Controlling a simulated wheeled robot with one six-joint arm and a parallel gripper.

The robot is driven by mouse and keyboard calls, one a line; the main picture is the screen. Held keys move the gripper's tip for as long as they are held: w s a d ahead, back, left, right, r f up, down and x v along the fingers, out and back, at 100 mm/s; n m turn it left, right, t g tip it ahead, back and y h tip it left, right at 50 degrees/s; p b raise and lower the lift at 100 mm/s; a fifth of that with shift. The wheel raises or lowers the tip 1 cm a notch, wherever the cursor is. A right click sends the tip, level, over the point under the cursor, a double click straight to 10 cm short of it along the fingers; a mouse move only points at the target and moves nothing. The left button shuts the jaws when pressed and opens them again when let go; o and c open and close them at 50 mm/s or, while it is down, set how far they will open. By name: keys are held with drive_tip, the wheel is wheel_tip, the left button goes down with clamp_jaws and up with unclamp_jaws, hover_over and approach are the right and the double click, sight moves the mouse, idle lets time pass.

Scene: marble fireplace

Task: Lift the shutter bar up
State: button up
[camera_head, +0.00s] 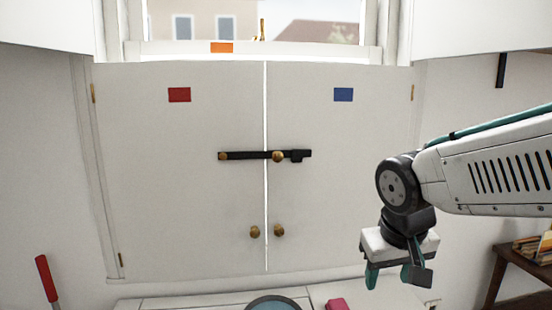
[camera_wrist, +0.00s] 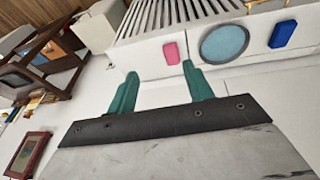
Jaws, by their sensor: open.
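The black shutter bar (camera_head: 245,155) lies level across the gap between two closed white shutters, the left shutter (camera_head: 180,200) and the right shutter (camera_head: 345,200). A brass knob sits at the bar's left end, and a second brass knob (camera_head: 278,156) sits on it just right of the gap. Its right end rests at a black catch (camera_head: 300,155) on the right shutter. My gripper (camera_head: 390,275) is open and empty, pointing down, to the right of the bar and well below it. In the wrist view my gripper (camera_wrist: 157,85) shows two teal fingers spread apart; the bar is not there.
Two brass shutter knobs (camera_head: 255,232) sit below the bar. A white surface below holds a blue-topped round thing (camera_head: 275,303) and a pink block (camera_head: 337,304); the wrist view also shows a blue block (camera_wrist: 283,34). A dark wooden table (camera_head: 508,275) stands at right.

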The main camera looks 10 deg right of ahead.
drive_tip(key=w+a+r+m+t, duration=0.1)
drive_tip(key=w+t, duration=0.1)
drive_tip(key=w, duration=0.5)
drive_tip(key=w+a+r+m+t, duration=0.1)
drive_tip(key=w+a+r+t, duration=0.1)
drive_tip(key=w, duration=0.5)
drive_tip(key=m+t+y, duration=0.5)
drive_tip(key=t+y, duration=0.1)
drive_tip(key=t, duration=0.1)
approach(279, 158)
drive_tip(key=w+a, duration=0.1)
drive_tip(key=w, duration=0.2)
drive_tip(key=x, duration=0.7)
drive_tip(key=shift+w+a+f, duration=0.15)
drive_tip(key=shift+w+f, duration=0.05)
drive_tip(key=shift+f, duration=0.2)
clamp_jaws()
